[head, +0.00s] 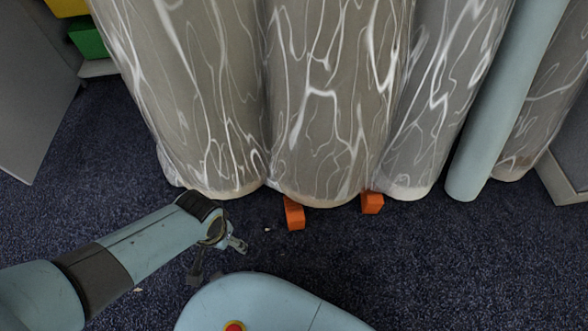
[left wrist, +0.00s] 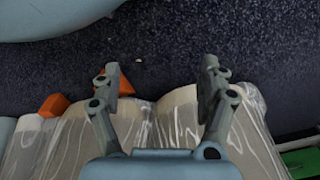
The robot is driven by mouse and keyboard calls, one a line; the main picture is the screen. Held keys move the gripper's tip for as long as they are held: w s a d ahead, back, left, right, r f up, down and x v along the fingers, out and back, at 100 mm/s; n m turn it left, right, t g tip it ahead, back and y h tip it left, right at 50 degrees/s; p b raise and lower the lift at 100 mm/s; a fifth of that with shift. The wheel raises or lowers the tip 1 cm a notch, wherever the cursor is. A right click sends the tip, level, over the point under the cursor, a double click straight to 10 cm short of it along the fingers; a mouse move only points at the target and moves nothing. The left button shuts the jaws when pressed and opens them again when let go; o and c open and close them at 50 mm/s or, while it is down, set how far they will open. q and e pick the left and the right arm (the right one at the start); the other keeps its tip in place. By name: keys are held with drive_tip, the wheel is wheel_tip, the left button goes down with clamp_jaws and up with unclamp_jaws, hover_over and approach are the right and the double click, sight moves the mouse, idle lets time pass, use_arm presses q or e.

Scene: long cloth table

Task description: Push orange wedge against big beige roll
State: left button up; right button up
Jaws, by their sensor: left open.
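Two orange wedges lie on the dark blue carpet at the foot of the upright wrapped rolls. The nearer orange wedge (head: 294,214) is at the front of the big beige roll (head: 325,100); the other orange wedge (head: 372,202) is at its right side. I cannot tell whether either touches the roll. My left gripper (head: 217,262) is open and empty, low and left of the nearer wedge. In the left wrist view, the left finger partly covers one wedge (left wrist: 126,87); the other wedge (left wrist: 53,105) is further left. My right gripper is not in view.
More beige rolls stand left (head: 190,100) and right (head: 445,100) of the big one. A light blue roll (head: 508,95) leans at the right. Green (head: 88,40) and yellow (head: 66,7) things are at upper left. Open carpet (head: 470,270) lies at lower right.

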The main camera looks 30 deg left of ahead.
use_arm(q)
drive_tip(key=w+d+f+n+b, duration=0.1)
drive_tip(key=w+d+f+b, duration=0.1)
drive_tip(key=w, duration=0.4)
drive_tip(key=w+d+f+n+b, duration=0.2)
drive_tip(key=w+d+f+b, duration=0.1)
drive_tip(key=w, duration=0.3)
drive_tip(key=w+d+f+n+b, duration=0.1)
drive_tip(key=w+d+f+b, duration=0.1)
drive_tip(key=w+d+b, duration=0.2)
drive_tip(key=shift+w+f+n+h+b, duration=0.15)
drive_tip(key=shift+w+f+b, duration=0.1)
drive_tip(key=shift+w, duration=0.5)
drive_tip(key=shift+w+f+n+h+b, duration=0.1)
drive_tip(key=shift+w+n+h+b, duration=0.1)
drive_tip(key=shift+w, duration=0.55)
drive_tip(key=shift+w+r, duration=0.2)
drive_tip(key=shift+w, duration=0.05)
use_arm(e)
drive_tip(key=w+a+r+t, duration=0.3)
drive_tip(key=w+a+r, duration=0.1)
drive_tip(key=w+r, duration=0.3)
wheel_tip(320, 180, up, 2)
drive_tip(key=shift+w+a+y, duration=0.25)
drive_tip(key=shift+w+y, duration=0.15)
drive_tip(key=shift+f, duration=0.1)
